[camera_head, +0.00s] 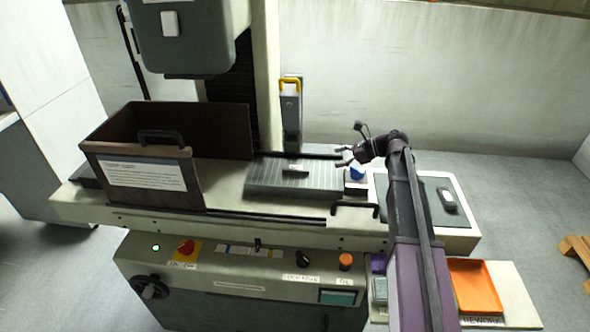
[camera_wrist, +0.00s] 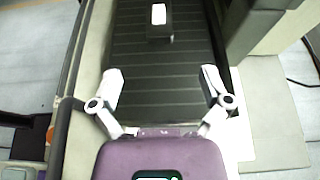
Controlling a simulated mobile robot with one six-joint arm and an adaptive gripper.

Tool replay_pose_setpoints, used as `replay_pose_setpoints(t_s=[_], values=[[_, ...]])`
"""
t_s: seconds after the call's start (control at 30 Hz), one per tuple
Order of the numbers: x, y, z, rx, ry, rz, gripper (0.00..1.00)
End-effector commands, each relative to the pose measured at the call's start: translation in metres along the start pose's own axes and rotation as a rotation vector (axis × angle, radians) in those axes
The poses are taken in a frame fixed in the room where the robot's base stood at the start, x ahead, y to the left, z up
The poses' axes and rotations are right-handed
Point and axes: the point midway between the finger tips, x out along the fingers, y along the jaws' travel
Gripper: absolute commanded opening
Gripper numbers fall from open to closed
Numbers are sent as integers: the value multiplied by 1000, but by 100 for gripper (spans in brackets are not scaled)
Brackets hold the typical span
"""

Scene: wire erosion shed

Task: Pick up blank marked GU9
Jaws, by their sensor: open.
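A dark block with a white label (camera_head: 296,173) lies on the ribbed grey plate (camera_head: 262,185) of the machine. In the wrist view the block (camera_wrist: 159,31) sits on the dark ribbed surface (camera_wrist: 135,62) at the top middle, beyond my fingertips. A second grey block with a pale top (camera_head: 449,201) lies on the dark mat at the right. No marking is legible, so I cannot tell which is GU9. My gripper (camera_head: 347,155) is over the plate's right end, to the right of the first block. Its fingers (camera_wrist: 162,86) are spread wide with nothing between them.
A brown open-topped guard box (camera_head: 130,185) with a handle stands left of the plate. The machine head (camera_head: 185,40) hangs above and behind. A dark mat (camera_head: 425,202) lies right of the plate. An orange tray (camera_head: 474,285) marked REWORK is at the lower right.

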Motion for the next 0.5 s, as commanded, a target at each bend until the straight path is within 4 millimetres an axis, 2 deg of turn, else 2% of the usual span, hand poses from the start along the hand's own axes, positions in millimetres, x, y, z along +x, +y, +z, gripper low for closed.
replay_pose_setpoints(t_s=[0.23, 0.5], values=[[18, 0, -2, -2, 1, 1, 97], [59, 1, -2, -3, 1, 3, 97]])
